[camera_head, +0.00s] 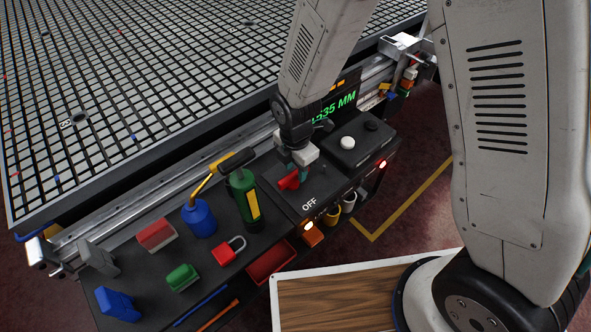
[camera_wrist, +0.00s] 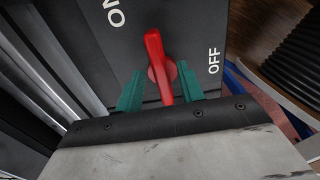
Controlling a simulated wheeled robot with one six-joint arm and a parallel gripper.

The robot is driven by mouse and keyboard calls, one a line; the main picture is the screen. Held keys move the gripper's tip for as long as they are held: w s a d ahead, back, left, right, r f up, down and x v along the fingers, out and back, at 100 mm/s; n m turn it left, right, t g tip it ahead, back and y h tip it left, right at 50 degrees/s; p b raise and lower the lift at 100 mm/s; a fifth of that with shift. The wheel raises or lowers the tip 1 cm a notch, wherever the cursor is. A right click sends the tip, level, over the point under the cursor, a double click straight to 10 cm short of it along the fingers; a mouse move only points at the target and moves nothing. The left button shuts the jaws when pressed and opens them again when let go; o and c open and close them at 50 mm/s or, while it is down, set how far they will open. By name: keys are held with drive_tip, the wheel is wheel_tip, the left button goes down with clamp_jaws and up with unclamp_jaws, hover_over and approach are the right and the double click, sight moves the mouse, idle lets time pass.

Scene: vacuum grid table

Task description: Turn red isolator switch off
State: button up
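The red isolator switch (camera_head: 289,181) sits on a dark panel at the table's edge, just below my gripper (camera_head: 298,160) in the head view. In the wrist view the red handle (camera_wrist: 155,60) runs nearly upright in the picture, between a white ON label (camera_wrist: 115,10) at upper left and an OFF label (camera_wrist: 213,61) at right. My gripper (camera_wrist: 160,92) has its two teal fingers apart, one on each side of the handle's near end. Gaps show beside the handle, so it does not look gripped. OFF also shows in the head view (camera_head: 309,204).
A black box with a white button (camera_head: 348,143) is close on the right. The grid table (camera_head: 150,75) lies behind.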

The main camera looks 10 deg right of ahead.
drive_tip(key=shift+f, duration=0.8)
clamp_jaws()
